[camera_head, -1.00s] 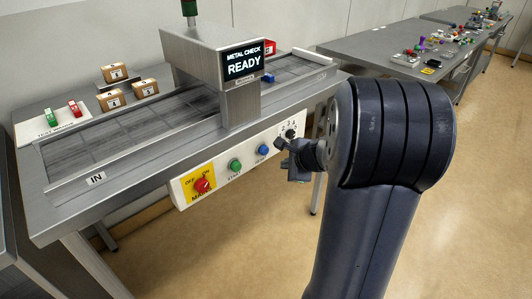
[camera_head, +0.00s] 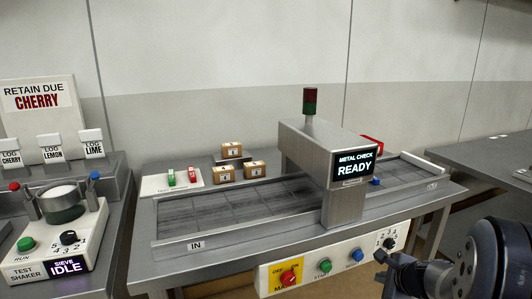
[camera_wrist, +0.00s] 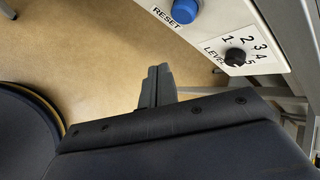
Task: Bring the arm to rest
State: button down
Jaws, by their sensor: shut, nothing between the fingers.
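My gripper (camera_head: 380,257) is at the lower right in the head view, in front of the metal check machine's control panel (camera_head: 334,262), near the numbered level knob (camera_head: 389,243). In the wrist view my gripper's fingers (camera_wrist: 157,72) are together with nothing between them. There they stand over the tan floor, apart from the panel. The level knob also shows in the wrist view (camera_wrist: 235,57), with a blue RESET button (camera_wrist: 186,14) to its left. My dark arm fills the lower right corner of the head view.
The metal check machine (camera_head: 325,150) reads READY. Several small boxes (camera_head: 225,172) and a test wand tray (camera_head: 157,185) stand behind its belt. A test shaker (camera_head: 60,240) reading SIEVE IDLE is at the left. Another table (camera_head: 480,160) is at the right.

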jog(key=shift+s+d+f+b, duration=0.15)
jog(key=shift+s+d, duration=0.15)
jog(key=shift+s, duration=0.6)
jog(key=shift+s+d+r+b, duration=0.15)
jog(key=shift+s+d, duration=0.15)
jog(key=shift+s, duration=0.6)
jog(key=shift+w, duration=0.15)
